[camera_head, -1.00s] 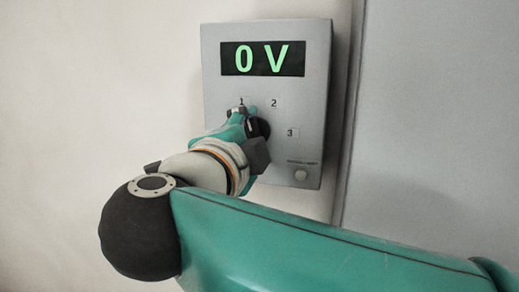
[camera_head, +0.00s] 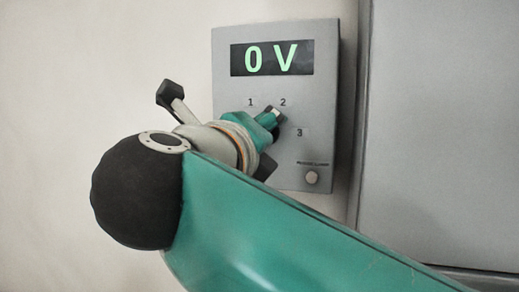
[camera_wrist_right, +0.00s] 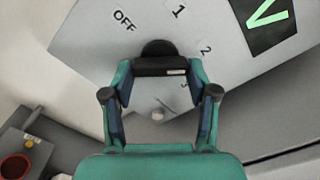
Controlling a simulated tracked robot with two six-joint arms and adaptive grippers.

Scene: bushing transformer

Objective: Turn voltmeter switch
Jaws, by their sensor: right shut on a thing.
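The grey voltmeter box (camera_head: 325,75) hangs on the wall, and its display (camera_head: 272,58) reads 0 V in green. The black rotary switch (camera_wrist_right: 158,63) is between the fingers of my right gripper (camera_wrist_right: 160,75) in the wrist view, with labels OFF, 1, 2 and 3 around it. My right gripper (camera_head: 270,119) is shut on it in the head view, and its fingers lie just below label 2. The gripper hides most of the switch there, so its exact setting is unclear. My left gripper is out of view.
A large grey cabinet face (camera_head: 440,130) stands to the right of the box. A grey object with a dark red round part (camera_wrist_right: 15,167) shows at the wrist view's lower left.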

